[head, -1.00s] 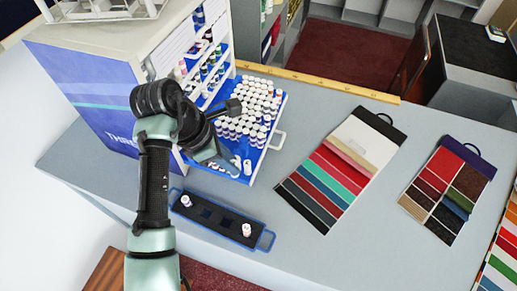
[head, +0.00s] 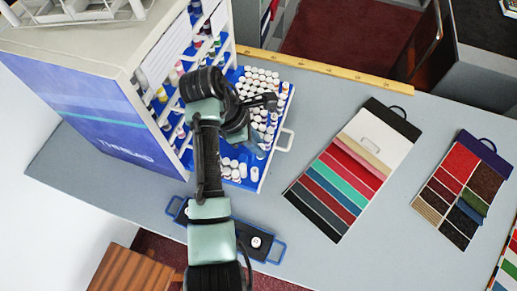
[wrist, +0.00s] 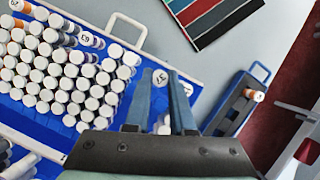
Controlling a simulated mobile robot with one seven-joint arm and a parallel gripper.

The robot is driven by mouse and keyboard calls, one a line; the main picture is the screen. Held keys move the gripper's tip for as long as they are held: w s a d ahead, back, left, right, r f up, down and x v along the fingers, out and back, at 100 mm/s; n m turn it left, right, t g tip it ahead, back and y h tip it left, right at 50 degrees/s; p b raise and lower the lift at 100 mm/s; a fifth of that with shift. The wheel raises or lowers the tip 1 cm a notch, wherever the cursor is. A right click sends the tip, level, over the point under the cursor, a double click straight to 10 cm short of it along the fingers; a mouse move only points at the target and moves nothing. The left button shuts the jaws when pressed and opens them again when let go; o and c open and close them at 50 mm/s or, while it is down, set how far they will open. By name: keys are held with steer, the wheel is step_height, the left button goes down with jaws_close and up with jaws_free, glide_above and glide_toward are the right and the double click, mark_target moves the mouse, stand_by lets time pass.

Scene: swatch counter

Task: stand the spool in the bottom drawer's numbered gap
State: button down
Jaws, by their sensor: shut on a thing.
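The bottom drawer (head: 246,184) is pulled out, blue inside and packed with white-capped spools in rows. It fills the left of the wrist view (wrist: 35,128). My gripper (wrist: 161,74) is over the drawer's handle-side part, shut on a spool (wrist: 160,78) whose white numbered cap shows between the fingertips. The held spool's lower part is hidden, so I cannot tell if it touches the drawer. In the head view my gripper (head: 260,150) covers part of the drawer's right side. I cannot make out the numbered gap; bare blue floor shows near the front caps.
A dark tray with blue handles (head: 279,253) lies on the counter with a spool (head: 256,242) in it; my arm hides its middle. A drawer handle (head: 285,140) juts out right. Swatch cards (head: 350,165) lie farther right. The thread cabinet (head: 110,110) stands left.

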steer(key=shift+f, duration=1.75)
steer(key=shift+f, duration=0.1)
steer(key=c, duration=0.8)
jaws_free()
steer(key=shift+o, duration=0.2)
steer(key=p+v, duration=0.2)
steer(key=v, duration=1)
steer(key=shift+p, duration=0.35)
steer(key=shift+w, duration=0.1)
